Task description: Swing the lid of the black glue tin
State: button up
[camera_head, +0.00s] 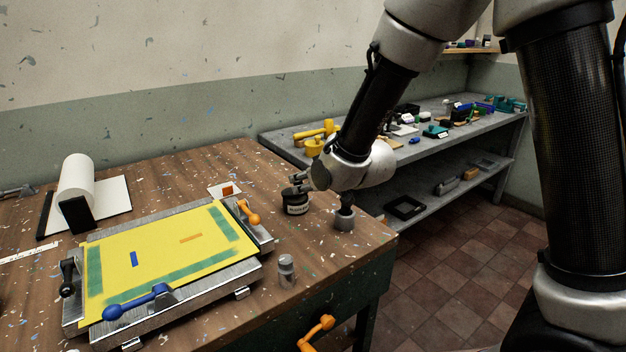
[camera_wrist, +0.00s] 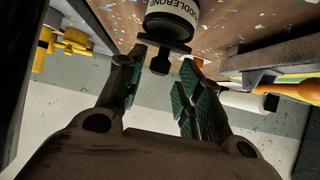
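The black glue tin (camera_head: 297,207) stands upright on the workbench near its right end, with a white label band around it. Its dark lid (camera_head: 291,192) appears to lie over the top. In the wrist view the tin (camera_wrist: 172,22) is at the top edge, label partly cut off, with the lid's dark rim and a small protruding tab (camera_wrist: 160,64) below it in the picture. My gripper (camera_wrist: 161,80) is open, its green-padded fingers on either side of the tab, with gaps visible. In the head view my gripper (camera_head: 307,183) is right beside the lid, partly hidden by my wrist.
A paper roll (camera_head: 77,180) lies left. A cluttered grey shelf (camera_head: 440,140) stands behind right.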

jog(key=shift+x, duration=1.15)
jog(key=shift+w+a+f, duration=0.15)
jog(key=shift+w, duration=0.05)
jog(key=shift+c, duration=0.9)
jog(key=shift+s, duration=0.1)
jog(key=c, duration=0.5)
jog(key=shift+s+d+f, duration=0.25)
jog(key=shift+f, duration=0.35)
jog(key=o, duration=0.9)
jog(key=shift+r, duration=0.1)
